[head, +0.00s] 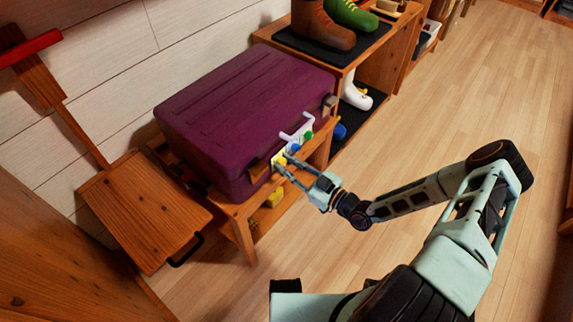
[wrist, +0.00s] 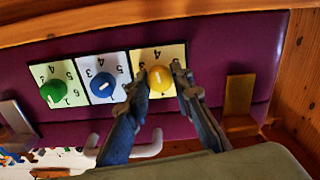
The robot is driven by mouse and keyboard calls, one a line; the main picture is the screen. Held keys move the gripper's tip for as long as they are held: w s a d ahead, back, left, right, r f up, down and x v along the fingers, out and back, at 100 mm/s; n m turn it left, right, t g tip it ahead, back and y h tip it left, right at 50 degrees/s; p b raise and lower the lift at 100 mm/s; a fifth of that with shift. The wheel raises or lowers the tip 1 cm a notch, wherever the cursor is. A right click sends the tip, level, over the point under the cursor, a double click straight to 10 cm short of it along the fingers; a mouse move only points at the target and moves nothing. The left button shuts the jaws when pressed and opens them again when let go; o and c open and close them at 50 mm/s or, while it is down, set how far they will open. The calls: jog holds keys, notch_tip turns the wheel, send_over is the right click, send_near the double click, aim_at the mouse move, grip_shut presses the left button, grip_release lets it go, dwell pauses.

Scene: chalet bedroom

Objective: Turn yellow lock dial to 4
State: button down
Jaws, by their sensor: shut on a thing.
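The yellow lock dial (wrist: 161,79) is a round knob on a pale yellow number plate on the purple suitcase (head: 240,105). In the wrist view, my gripper (wrist: 158,76) has one finger on each side of this knob and is shut on it. The plate appears upside down; a 4 shows just above the knob and a 3 to its upper left. The fingers hide the plate's lower part. A pale mark runs roughly up and down on the knob; which end is the pointer is unclear. In the head view, my gripper (head: 282,172) reaches the suitcase's front.
A blue dial (wrist: 103,84) and a green dial (wrist: 52,91) sit left of the yellow one in the wrist view. A white handle (wrist: 140,148) and a brass latch (wrist: 239,95) are close by. The suitcase lies on a wooden bench (head: 243,212). The floor at right is clear.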

jog(key=shift+m, duration=0.6)
jog(key=c, duration=1.7)
grip_release()
jog(key=shift+d, duration=0.1)
jog(key=v, duration=1.2)
